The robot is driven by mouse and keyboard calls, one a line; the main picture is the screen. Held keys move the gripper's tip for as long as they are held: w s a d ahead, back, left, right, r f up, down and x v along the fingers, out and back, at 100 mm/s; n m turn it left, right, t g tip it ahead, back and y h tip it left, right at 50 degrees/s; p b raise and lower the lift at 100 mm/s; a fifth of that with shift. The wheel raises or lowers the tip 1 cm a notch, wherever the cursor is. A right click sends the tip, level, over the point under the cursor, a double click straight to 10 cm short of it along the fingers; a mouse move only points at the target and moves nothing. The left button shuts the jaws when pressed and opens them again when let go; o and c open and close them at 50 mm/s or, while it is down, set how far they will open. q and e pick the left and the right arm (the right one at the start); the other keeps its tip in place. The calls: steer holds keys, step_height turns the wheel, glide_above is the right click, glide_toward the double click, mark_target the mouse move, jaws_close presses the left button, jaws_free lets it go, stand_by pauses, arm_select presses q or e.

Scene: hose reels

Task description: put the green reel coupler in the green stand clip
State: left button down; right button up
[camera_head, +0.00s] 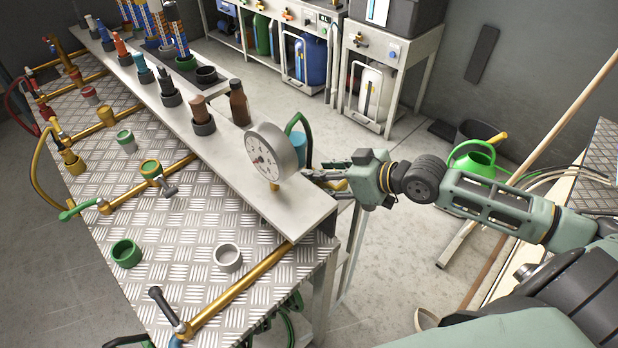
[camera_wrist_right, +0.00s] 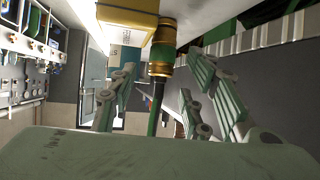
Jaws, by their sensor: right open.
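My right gripper (camera_head: 325,178) is open just past the front end of the long white shelf, beside the round gauge. In the right wrist view its two fingers (camera_wrist_right: 160,68) stand apart. Between and beyond their tips is a brass coupler with a green band (camera_wrist_right: 162,48), with a dark and green hose (camera_wrist_right: 156,105) running from it. It looks like the green reel coupler; contact with the fingers cannot be told. Green rings show on the bench at front (camera_head: 125,253) and further back (camera_head: 151,169); I cannot tell which, if any, is the green stand clip. My left gripper is out of view.
The gauge (camera_head: 270,153) and a brown bottle (camera_head: 239,102) stand on the white shelf (camera_head: 220,155). A yellow block (camera_wrist_right: 126,17) adjoins the coupler in the wrist view. A brass pipe (camera_head: 240,290) crosses the bench's near end. A green watering can (camera_head: 472,160) is behind my right arm.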

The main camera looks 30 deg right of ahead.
steer(key=shift+x, duration=1.25)
jaws_close()
